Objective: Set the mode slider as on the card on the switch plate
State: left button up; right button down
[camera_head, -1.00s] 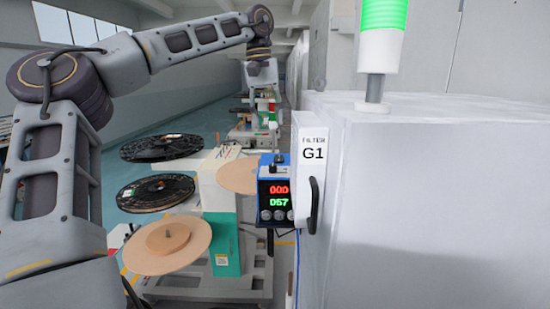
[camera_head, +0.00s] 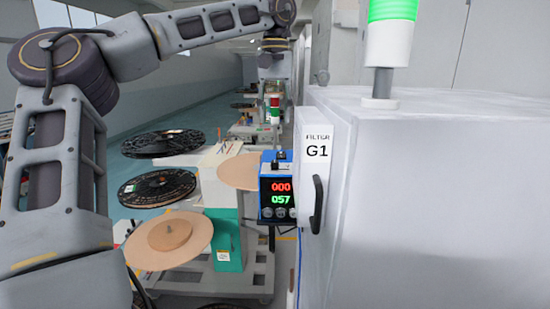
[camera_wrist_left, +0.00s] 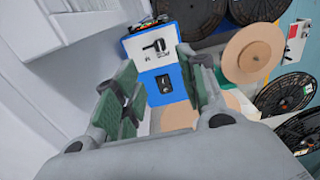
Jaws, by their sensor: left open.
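A blue control box (camera_head: 266,208) stands beside the filter cabinet in the head view, with red 000 and green 057 displays. In the left wrist view the box shows a white plate (camera_wrist_left: 143,54) with a black lever-like part (camera_wrist_left: 156,46), and a blue face (camera_wrist_left: 150,84) with a black fitting (camera_wrist_left: 165,84). I cannot tell which part is the mode slider, and no slider card is readable. My left gripper (camera_wrist_left: 158,64) is open, its green-padded fingers on either side of the plate in that view. Contact cannot be judged. My right gripper is out of view.
The white filter cabinet (camera_head: 430,200), labelled FILTER G1 (camera_head: 317,147) with a black handle (camera_head: 318,205), fills the right. A rewind station with black reels (camera_head: 157,188) and a tan disc (camera_head: 170,240) stands left of the box. A green lamp (camera_head: 391,10) tops the cabinet.

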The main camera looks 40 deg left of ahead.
aim_at(275, 161)
pick_arm(q)
jog(key=shift+f+p, duration=0.55)
jog(key=shift+f, duration=5.75)
grip_shut()
